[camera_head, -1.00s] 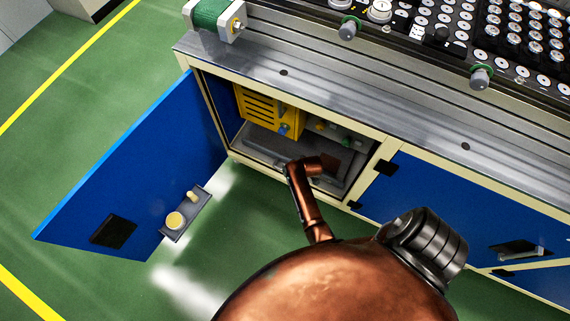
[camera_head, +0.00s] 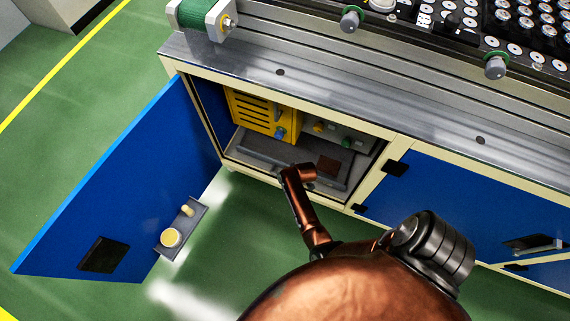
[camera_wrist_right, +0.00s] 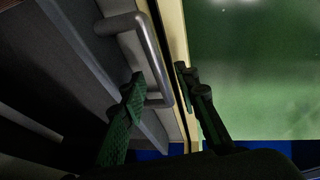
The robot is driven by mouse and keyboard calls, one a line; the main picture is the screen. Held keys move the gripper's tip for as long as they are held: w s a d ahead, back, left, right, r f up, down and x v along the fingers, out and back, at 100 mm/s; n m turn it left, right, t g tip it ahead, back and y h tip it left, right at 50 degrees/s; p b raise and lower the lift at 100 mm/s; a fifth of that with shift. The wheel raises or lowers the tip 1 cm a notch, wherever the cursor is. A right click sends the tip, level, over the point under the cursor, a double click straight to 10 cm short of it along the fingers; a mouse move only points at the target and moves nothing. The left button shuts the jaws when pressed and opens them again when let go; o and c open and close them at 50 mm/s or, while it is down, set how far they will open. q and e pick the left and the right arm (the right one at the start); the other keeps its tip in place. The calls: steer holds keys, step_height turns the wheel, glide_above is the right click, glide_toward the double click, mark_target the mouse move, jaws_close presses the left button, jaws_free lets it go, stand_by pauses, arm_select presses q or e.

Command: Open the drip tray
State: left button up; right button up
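The drip tray (camera_head: 262,149) is a flat grey tray low inside the open cabinet. My copper arm reaches across its front in the head view, hiding part of it. In the right wrist view, the grey tray front (camera_wrist_right: 118,68) carries a metal bar handle (camera_wrist_right: 153,58). My right gripper (camera_wrist_right: 163,80) has green-padded fingers spread apart. The handle shows between the fingers; I cannot tell whether either finger touches it. The right fingers cannot be made out in the head view. My left gripper is in neither view.
The blue cabinet door (camera_head: 120,190) stands wide open at the left. A yellow box (camera_head: 262,112) sits inside above the tray. The cream cabinet frame (camera_head: 392,165) borders the opening at the right. Green floor (camera_head: 225,255) is clear before the opening.

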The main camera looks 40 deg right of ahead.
jaws_close()
stand_by(0.6)
